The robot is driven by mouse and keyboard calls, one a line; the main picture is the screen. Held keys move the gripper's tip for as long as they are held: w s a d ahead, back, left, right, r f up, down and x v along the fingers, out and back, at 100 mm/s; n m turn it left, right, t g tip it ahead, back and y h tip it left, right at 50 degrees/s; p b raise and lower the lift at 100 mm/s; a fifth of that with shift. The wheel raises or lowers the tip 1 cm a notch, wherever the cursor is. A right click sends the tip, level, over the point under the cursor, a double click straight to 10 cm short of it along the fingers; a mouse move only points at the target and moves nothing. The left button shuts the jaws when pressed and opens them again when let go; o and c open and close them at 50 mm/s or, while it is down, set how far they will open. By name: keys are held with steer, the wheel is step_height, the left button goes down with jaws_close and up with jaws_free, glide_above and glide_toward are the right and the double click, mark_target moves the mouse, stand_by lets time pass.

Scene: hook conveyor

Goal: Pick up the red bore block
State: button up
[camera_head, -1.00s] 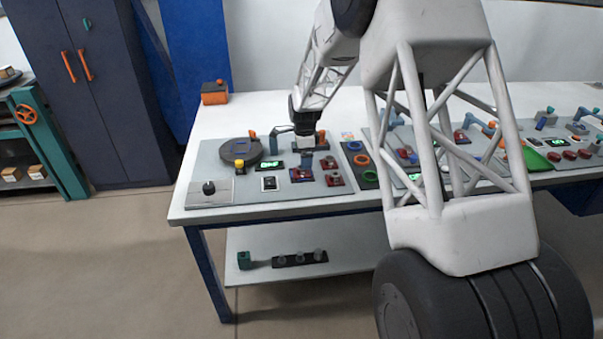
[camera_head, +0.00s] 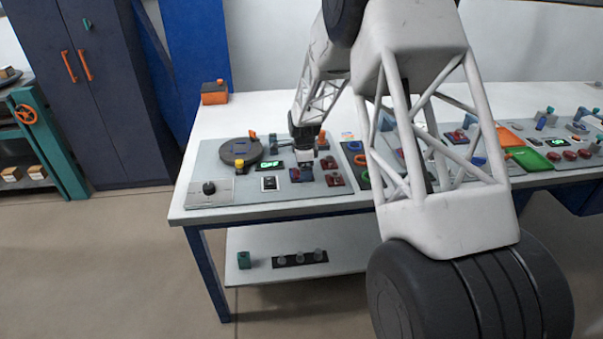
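Two small red blocks stand on the grey panel at the left of the table, one behind (camera_head: 328,163) and one in front (camera_head: 334,180). At this size I cannot tell which is the red bore block or see a bore. My gripper (camera_head: 304,161) points down just left of the rear red block. It is above and behind a dark blue and red piece (camera_head: 301,175). Its fingers are too small to show whether they are open or shut. I see no red block clearly held.
A dark round disc (camera_head: 241,151) with a yellow-topped piece, a green display (camera_head: 268,164) and a black knob (camera_head: 209,188) lie left of my gripper. A dark board with coloured rings (camera_head: 360,160) is on the right. My arm hides the table's middle.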

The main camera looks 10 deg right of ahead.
steer(key=shift+c, duration=0.2)
steer(key=c, duration=1.1)
steer(key=shift+c, duration=0.3)
steer(key=shift+r, duration=0.15)
steer(key=shift+r, duration=0.4)
step_height(320, 180, up, 3)
steer(key=shift+f, duration=0.1)
steer(key=s+r, duration=0.1)
steer(key=s, duration=1.5)
steer(key=shift+d, duration=0.4)
steer(key=shift+r, duration=0.1)
steer(key=shift+w, duration=0.1)
